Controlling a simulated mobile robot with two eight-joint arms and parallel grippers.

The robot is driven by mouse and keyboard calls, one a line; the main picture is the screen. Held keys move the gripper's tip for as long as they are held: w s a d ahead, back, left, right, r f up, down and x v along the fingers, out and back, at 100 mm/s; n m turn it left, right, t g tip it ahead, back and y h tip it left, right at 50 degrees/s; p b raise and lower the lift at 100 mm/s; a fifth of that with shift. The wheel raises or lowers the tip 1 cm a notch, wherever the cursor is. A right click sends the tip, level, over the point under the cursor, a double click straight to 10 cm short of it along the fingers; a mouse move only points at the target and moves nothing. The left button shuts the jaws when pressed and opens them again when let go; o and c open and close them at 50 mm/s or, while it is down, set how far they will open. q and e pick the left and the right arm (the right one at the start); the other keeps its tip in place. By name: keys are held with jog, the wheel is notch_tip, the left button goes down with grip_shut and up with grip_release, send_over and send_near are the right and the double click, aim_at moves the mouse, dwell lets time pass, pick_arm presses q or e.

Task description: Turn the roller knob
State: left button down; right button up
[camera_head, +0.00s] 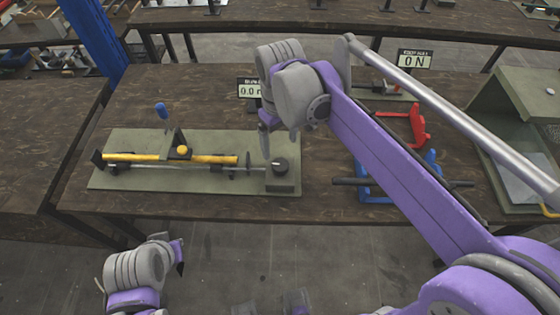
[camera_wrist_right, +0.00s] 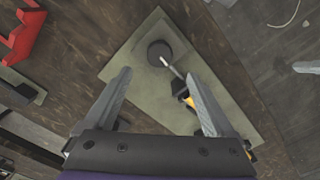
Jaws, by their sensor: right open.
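The roller knob, a dark round knob (camera_head: 279,166), sits at the right end of a grey-green base plate (camera_head: 130,143) on the workbench. In the right wrist view the knob (camera_wrist_right: 159,52) shows beyond and between the fingers, on the plate (camera_wrist_right: 128,58). My right gripper (camera_head: 272,139) is open and points down above the knob's end of the plate, apart from the knob. Its two spread fingers (camera_wrist_right: 160,100) hold nothing. My left gripper (camera_head: 179,256) is low at the left, in front of the bench, far from the knob; its finger opening does not show clearly.
A red press (camera_head: 405,126) and a blue stand (camera_head: 366,190) are to the right. The bench left of the plate is clear.

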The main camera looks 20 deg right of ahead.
aim_at(280, 164)
notch_tip(280, 164, down, 9)
jog(key=shift+r+b, duration=0.1)
jog(key=shift+b, duration=0.2)
jog(key=c, duration=1.4)
jog(key=n, duration=0.6)
jog(key=shift+n, duration=0.3)
jog(key=n, duration=0.6)
jog(key=shift+n, duration=0.3)
